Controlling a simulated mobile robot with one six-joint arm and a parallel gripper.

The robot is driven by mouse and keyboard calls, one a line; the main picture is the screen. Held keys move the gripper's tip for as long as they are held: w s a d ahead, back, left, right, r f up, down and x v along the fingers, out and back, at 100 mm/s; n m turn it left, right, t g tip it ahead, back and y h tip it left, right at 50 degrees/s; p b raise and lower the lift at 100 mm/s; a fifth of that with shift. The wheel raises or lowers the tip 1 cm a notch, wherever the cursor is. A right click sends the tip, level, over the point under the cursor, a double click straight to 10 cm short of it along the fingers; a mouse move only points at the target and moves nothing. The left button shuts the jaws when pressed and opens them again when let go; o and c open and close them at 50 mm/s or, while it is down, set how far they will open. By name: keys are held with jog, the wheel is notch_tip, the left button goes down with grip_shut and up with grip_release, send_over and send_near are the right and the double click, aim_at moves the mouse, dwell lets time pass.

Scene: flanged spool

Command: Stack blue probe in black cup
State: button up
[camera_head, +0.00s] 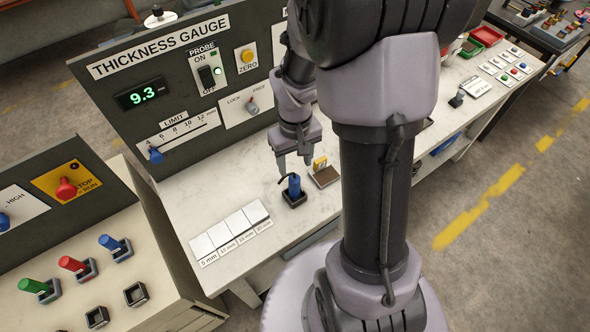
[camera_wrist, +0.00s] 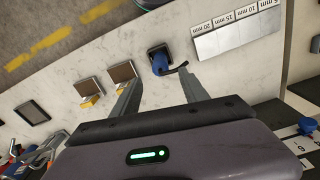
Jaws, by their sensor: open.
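The blue probe (camera_head: 295,184) stands roughly upright in a small square black cup (camera_head: 294,201) on the white bench, with a short black cord curving from its top. In the wrist view the blue probe (camera_wrist: 160,66) shows against the black cup (camera_wrist: 151,49), just beyond my fingertips. My gripper (camera_head: 294,168) is open and empty, just above and behind the probe in the head view. In the wrist view my gripper (camera_wrist: 161,77) has one finger on either side of the probe's line, apart from it. How deep the probe sits is hidden.
Four white gauge plates (camera_head: 230,232) lie left of the cup. A brown-topped block with a yellow piece (camera_head: 322,173) stands close on the right. The thickness gauge panel (camera_head: 190,90) rises behind. Two empty black sockets (camera_head: 136,294) are on the left bench.

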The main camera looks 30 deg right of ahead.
jog(key=shift+r, duration=0.6)
jog(key=s+a+r+m+t+y, duration=0.1)
jog(key=s+a+r+t, duration=0.2)
jog(key=r, duration=0.7)
jog(key=s+a+r+m+t+y, duration=0.1)
jog(key=s+a+r+m+t, duration=0.1)
jog(key=s+a+r, duration=0.6)
jog(key=a+r, duration=0.2)
jog(key=a, duration=0.1)
jog(key=shift+a+t, duration=0.3)
jog(key=shift+t, duration=0.1)
